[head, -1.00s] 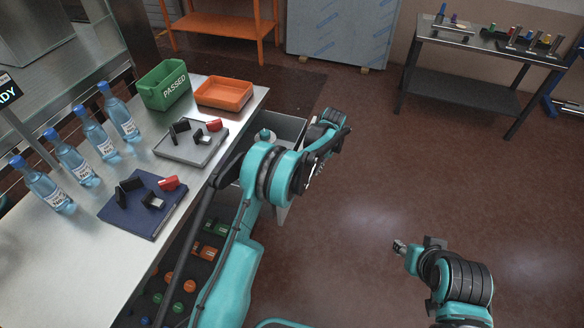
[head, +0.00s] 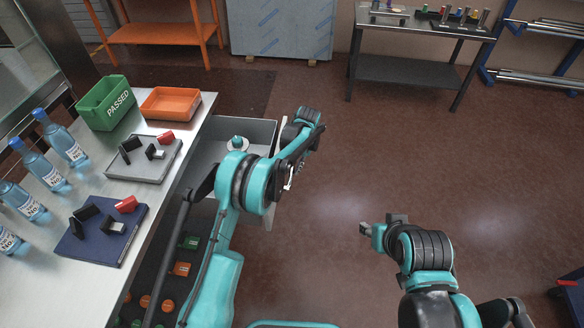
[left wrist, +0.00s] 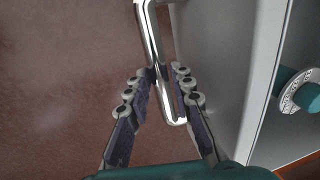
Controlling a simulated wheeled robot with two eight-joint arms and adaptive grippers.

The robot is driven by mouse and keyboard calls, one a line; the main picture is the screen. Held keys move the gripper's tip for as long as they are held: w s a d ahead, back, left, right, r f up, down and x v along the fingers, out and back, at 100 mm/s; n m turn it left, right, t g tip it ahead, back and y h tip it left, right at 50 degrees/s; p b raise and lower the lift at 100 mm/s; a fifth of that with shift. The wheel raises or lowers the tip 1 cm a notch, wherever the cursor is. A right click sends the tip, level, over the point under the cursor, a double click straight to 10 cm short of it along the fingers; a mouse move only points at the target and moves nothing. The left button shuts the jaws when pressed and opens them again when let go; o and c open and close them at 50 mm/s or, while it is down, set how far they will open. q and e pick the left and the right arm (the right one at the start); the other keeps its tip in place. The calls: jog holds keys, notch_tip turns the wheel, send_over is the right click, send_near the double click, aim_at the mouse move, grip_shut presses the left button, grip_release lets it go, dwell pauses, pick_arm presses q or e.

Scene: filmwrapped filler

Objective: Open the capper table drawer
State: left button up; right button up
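The capper table drawer (head: 258,128) is pulled out from the right side of the steel table, so its grey inside shows in the head view. Its pale front (left wrist: 218,50) and chrome bar handle (left wrist: 151,30) show in the left wrist view. My left gripper (left wrist: 163,78) has its fingers on both sides of the handle, with the pads against it. A white and teal round item (head: 237,144) lies in the drawer. My right gripper (head: 366,229) is over open floor, its fingers too small to judge.
The steel table (head: 150,215) carries bottles (head: 60,140), a green bin (head: 106,103), an orange tray (head: 170,103), a grey fixture (head: 125,168) and a blue one (head: 85,245). Shelves with coloured parts are below.

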pick_arm(q)
jog(key=shift+o, duration=0.6)
notch_tip(320, 180, up, 12)
jog(key=d, duration=0.2)
jog(key=shift+s, duration=0.1)
